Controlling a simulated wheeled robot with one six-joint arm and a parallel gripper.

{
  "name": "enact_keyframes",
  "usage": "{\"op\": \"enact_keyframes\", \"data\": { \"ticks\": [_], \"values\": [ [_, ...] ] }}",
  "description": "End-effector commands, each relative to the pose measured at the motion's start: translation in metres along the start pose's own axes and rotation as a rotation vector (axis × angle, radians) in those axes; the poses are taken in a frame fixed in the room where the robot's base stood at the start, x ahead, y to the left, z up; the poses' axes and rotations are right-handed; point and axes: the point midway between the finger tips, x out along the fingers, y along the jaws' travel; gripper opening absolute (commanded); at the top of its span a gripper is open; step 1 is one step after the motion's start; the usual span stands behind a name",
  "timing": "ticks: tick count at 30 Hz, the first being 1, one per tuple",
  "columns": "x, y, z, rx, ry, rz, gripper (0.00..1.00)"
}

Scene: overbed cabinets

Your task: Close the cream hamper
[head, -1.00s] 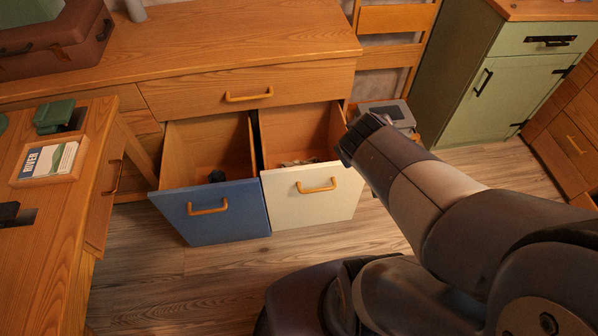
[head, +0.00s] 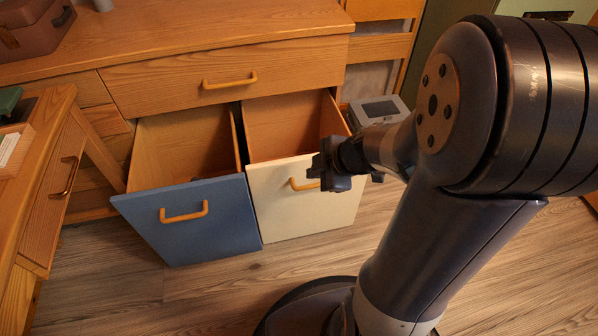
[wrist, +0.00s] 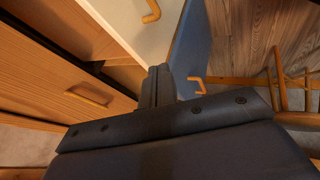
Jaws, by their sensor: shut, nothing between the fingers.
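The cream hamper (head: 335,208) stands open, its front out from the wooden cabinet and its inside showing from above. It has an orange handle (head: 305,184), partly hidden by my gripper (head: 318,172). My gripper is shut and empty, over the right part of the cream front in the head view; I cannot tell whether it touches. In the wrist view, the shut fingers (wrist: 158,82) point toward the fronts, with the cream front (wrist: 128,22) just beyond them.
The blue hamper (head: 190,225) also stands open, directly left of the cream one. A drawer (head: 225,75) above both is shut. A grey box-like object (head: 380,110) stands right of the cream hamper. A wooden desk (head: 40,190) is at the left.

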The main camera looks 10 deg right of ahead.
Motion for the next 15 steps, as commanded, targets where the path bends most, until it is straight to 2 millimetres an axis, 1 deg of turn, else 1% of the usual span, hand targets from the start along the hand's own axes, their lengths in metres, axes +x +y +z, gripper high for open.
{"op": "enact_keyframes", "data": {
  "ticks": [5,15],
  "values": [
    [0.02,-0.002,0.001,-0.003,0.002,-0.001,0.0],
    [0.073,-0.002,0.002,-0.004,0.001,-0.001,0.0]
  ]
}}
